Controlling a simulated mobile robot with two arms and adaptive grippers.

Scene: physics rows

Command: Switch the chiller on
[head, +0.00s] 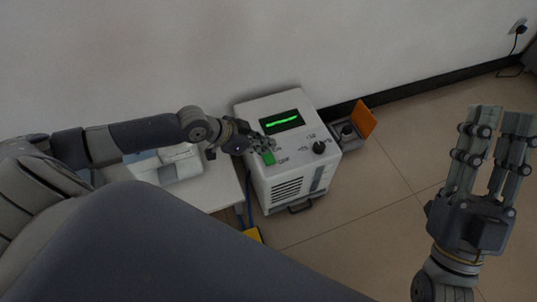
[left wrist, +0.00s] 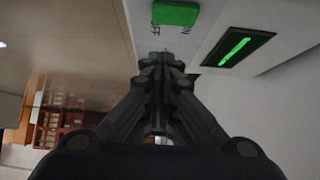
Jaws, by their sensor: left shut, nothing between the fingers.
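The chiller (head: 290,103) is a white box on the floor by the wall. Its top panel has a dark display (head: 282,121) with a bright green line, a black knob (head: 319,147) and a green rocker switch (head: 268,158) beside an OFF label. In the left wrist view the green switch (left wrist: 175,13) is just beyond my fingertips, with ON and OFF lettering near it, and the display (left wrist: 238,47) is lit. My left gripper (head: 265,146) is shut and empty, close to the switch; contact cannot be told. My right gripper (head: 502,112) is open and empty, away from the chiller at the right.
A small box with a raised orange cover (head: 362,119) stands right of the chiller. A white table (head: 213,190) with a pale device (head: 178,162) is at its left. A yellow object (head: 253,234) lies in front. A black plug (head: 520,30) is in the wall.

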